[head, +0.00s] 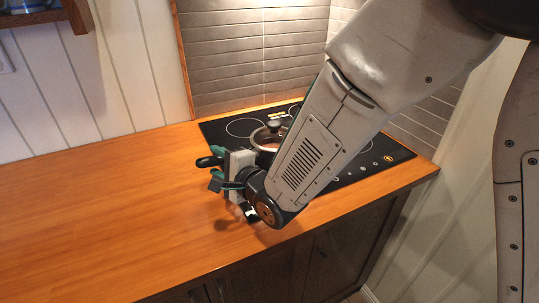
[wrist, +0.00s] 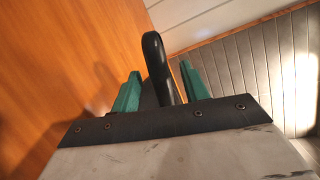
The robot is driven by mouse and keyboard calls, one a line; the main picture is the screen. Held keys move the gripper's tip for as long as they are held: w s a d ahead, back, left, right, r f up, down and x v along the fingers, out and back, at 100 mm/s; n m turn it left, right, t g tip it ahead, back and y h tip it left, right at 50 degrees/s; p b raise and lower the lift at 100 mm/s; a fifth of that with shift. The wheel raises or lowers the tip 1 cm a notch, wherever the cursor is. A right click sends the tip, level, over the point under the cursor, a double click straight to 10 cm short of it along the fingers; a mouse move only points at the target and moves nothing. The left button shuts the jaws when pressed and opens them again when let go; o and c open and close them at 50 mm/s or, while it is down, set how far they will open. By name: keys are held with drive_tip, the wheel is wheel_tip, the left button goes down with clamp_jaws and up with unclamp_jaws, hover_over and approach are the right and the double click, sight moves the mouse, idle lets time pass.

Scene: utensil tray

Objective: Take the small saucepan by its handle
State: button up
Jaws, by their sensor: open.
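The small saucepan (head: 262,136) stands on the black hob, with much of it hidden behind my arm. Its black handle (head: 208,162) sticks out to the left over the wooden counter. My gripper (head: 215,170) is at the handle, with its green fingers open. In the wrist view the handle (wrist: 154,47) runs up between the two green fingers, one on each side of it. Small gaps show between handle and fingers, and its tip reaches past the fingertips. The pan's body is out of the wrist view.
The black hob (head: 378,161) is set in the wooden counter (head: 90,215), near a grey tiled wall (head: 225,55). The counter left of my gripper is clear. A wooden shelf (head: 40,17) with a blue item hangs at the upper left.

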drive_tip(key=shift+x, duration=0.95)
clamp_jaws()
drive_tip(key=shift+r, duration=0.1)
drive_tip(key=shift+r, duration=0.1)
